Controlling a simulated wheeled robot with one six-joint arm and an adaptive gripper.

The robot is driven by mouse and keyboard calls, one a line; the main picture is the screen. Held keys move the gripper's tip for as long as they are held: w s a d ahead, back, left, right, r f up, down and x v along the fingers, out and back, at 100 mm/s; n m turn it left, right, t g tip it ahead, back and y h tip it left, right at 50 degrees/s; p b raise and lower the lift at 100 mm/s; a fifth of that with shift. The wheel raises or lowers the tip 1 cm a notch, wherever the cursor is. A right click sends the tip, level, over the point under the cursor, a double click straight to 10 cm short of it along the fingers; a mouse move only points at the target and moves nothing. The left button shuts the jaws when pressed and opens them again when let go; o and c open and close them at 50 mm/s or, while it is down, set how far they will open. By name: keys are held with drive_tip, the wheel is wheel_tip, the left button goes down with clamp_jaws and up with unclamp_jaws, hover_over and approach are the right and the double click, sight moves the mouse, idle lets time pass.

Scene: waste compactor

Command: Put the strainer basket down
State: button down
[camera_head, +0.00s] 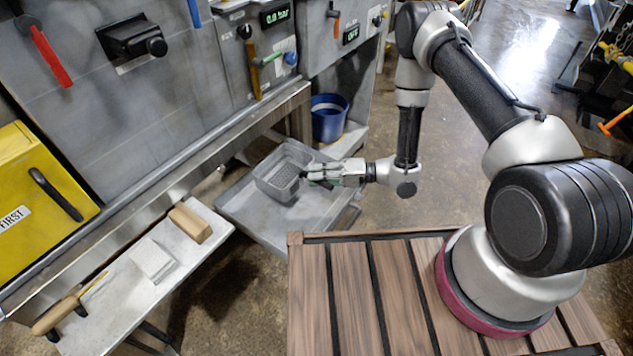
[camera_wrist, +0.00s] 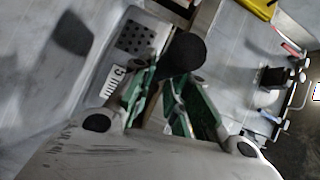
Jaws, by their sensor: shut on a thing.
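The strainer basket (camera_head: 268,187) is a grey, open-topped box with a perforated floor. It is over the low grey metal shelf in the head view; I cannot tell whether it touches it. My gripper (camera_head: 312,174) is at the basket's right side, shut on it. In the wrist view the green-padded fingers of my gripper (camera_wrist: 163,88) close around a black, rounded handle-like part (camera_wrist: 186,52). Part of the basket (camera_wrist: 136,38) with its holes shows beyond, beside a white label. The fingers hide the exact grip.
The low grey shelf (camera_head: 238,207) has a blue bucket (camera_head: 329,118) behind it. At left, a narrow bench (camera_head: 110,292) holds a tan block (camera_head: 190,223), a white block (camera_head: 152,260) and a wooden-handled tool (camera_head: 60,314). The panel wall with a yellow box (camera_head: 30,195) bounds the left.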

drive_tip(key=shift+f, duration=1.45)
drive_tip(key=shift+f, duration=0.45)
drive_tip(key=c, duration=1.4)
unclamp_jaws()
